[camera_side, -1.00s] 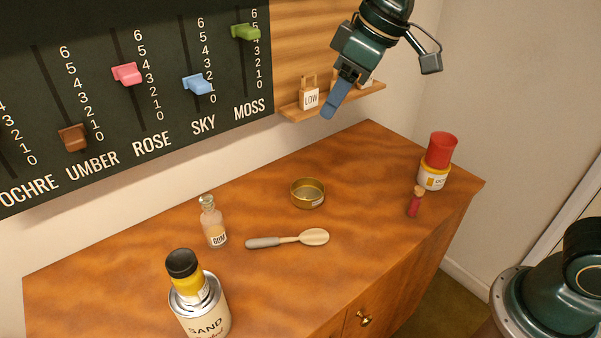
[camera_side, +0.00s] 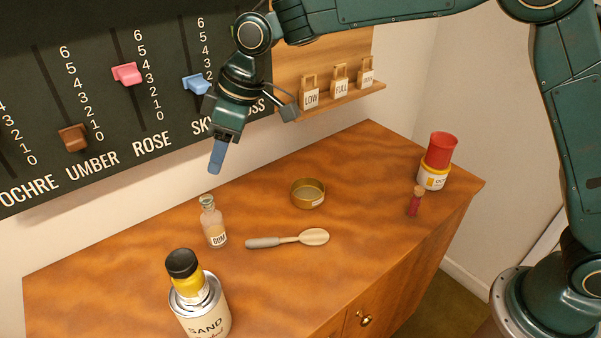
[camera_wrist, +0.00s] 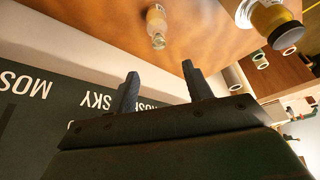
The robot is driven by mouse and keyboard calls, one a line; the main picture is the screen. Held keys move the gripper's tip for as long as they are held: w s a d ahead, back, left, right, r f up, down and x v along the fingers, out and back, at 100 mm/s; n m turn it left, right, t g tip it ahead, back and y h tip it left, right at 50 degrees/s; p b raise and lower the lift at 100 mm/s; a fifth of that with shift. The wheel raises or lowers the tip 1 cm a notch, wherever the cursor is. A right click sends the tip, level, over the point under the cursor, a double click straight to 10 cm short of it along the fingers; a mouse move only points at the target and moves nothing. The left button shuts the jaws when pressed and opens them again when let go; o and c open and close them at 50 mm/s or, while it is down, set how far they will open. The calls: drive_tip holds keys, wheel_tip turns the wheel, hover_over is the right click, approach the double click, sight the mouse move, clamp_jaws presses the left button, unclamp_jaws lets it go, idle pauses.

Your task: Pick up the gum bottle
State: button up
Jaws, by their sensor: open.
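The gum bottle (camera_side: 214,225) is a small clear glass bottle with pinkish contents and a label reading GUM. It stands upright on the left part of the wooden cabinet top, near the wall. It also shows in the wrist view (camera_wrist: 157,26), beyond my fingertips. My gripper (camera_side: 216,168) is above the bottle and apart from it, with its blue fingers pointing down. In the wrist view my gripper (camera_wrist: 159,72) has its two fingers spread with nothing between them.
A SAND tin (camera_side: 205,312) with a yellow black-capped bottle (camera_side: 186,275) on it stands front left. A spoon (camera_side: 290,240) and brass dish (camera_side: 308,194) lie to the right. A red-topped jar (camera_side: 437,160) and corked vial (camera_side: 416,201) stand far right. The slider board (camera_side: 105,60) is behind.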

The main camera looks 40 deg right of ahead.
sight(207, 198)
drive_tip(key=shift+x, duration=4.3)
drive_tip(key=shift+x, duration=2.6)
clamp_jaws()
